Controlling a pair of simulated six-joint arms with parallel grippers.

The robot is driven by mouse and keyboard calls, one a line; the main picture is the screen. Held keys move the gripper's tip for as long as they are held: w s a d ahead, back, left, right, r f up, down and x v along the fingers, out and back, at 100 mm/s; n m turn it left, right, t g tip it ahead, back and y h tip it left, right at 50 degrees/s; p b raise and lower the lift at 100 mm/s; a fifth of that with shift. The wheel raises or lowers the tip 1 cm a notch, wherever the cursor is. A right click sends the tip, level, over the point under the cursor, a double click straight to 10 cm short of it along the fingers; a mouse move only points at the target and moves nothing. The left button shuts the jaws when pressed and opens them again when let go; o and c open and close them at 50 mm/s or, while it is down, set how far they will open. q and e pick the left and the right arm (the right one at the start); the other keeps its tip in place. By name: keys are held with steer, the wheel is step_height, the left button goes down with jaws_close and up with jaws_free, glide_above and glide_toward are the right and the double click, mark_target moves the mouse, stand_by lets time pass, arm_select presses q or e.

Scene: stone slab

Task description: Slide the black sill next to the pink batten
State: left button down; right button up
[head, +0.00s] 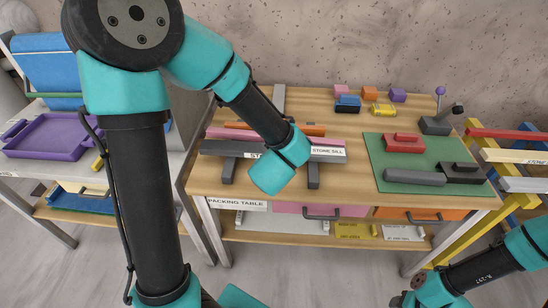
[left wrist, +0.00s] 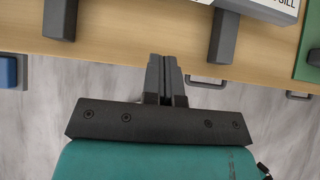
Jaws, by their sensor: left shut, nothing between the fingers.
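The black sill (head: 217,147) is a long dark bar with white labels. It lies across two dark grey supports (head: 313,176) near the front left of the wooden table. The pink batten (head: 217,133) lies behind it, roughly parallel; whether they touch I cannot tell. My left wrist hides the middle of both. In the left wrist view, my left gripper (left wrist: 165,65) is shut and empty, its fingertips at the table's front edge and apart from the supports. The sill's white label (left wrist: 262,8) shows at the top there. My right gripper is not in view; only part of that arm shows at lower right.
An orange bar (head: 315,130) lies behind the pink batten. A green mat (head: 385,155) with red and dark blocks lies at the right of the table (head: 350,190). Small coloured blocks stand at the back. A purple tray (head: 50,135) is on the left bench.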

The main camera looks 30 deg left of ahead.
arm_select(q)
steer(key=shift+a, duration=0.1)
stand_by(0.3)
steer(key=x, duration=1)
steer(key=w, duration=0.1)
steer(key=w+a, duration=0.1)
steer(key=w, duration=0.1)
steer(key=shift+a, duration=0.2)
steer(key=shift+w+a, duration=0.15)
steer(key=shift+w, duration=0.15)
steer(key=shift+w+a, duration=0.25)
steer(key=shift+w, duration=0.3)
steer(key=shift+w+a, duration=0.3)
steer(key=shift+w, duration=0.2)
steer(key=shift+s+d, duration=0.1)
